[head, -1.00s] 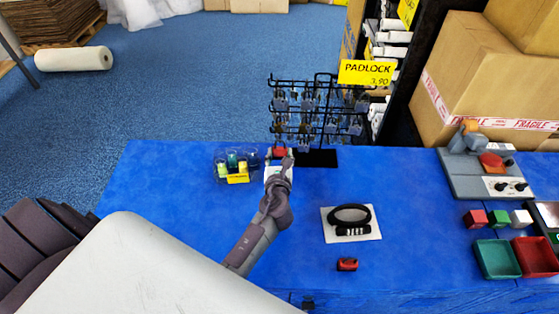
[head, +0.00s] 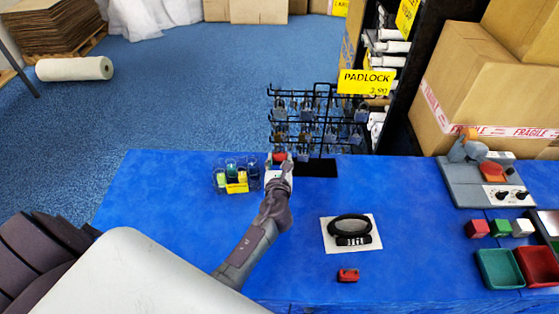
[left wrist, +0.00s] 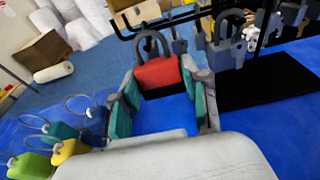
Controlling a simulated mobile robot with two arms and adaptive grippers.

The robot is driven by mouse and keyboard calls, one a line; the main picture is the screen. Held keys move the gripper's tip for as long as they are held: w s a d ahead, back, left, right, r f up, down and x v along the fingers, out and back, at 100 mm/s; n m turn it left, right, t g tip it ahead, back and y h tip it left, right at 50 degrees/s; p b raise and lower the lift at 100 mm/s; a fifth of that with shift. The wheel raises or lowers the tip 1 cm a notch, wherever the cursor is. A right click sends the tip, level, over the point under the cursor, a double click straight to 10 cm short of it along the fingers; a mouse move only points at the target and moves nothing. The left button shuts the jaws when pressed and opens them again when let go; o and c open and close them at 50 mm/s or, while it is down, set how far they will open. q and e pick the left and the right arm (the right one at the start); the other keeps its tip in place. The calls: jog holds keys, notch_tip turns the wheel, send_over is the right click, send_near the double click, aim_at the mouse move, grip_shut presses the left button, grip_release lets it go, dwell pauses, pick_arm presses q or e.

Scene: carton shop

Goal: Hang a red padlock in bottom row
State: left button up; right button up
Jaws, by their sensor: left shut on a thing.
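My left gripper (head: 279,166) is shut on a red padlock (head: 279,157) at the lower left of the black wire rack (head: 304,92). In the left wrist view the red padlock (left wrist: 158,72) is upright between the green-padded fingers (left wrist: 162,105), with its grey shackle up. The shackle top overlaps a black bar of the rack (left wrist: 128,33); I cannot tell whether it is on a hook. Grey padlocks (head: 331,136) hang in the rack's rows. A second red padlock (head: 348,275) lies on the blue table. My right gripper is not in view.
A black cable lock on a white card (head: 351,246) lies to the right. Green (head: 499,268) and red (head: 535,262) trays are far right.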

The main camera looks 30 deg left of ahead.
pick_arm(q)
jog(key=o, duration=1.1)
jog(key=v, duration=1.2)
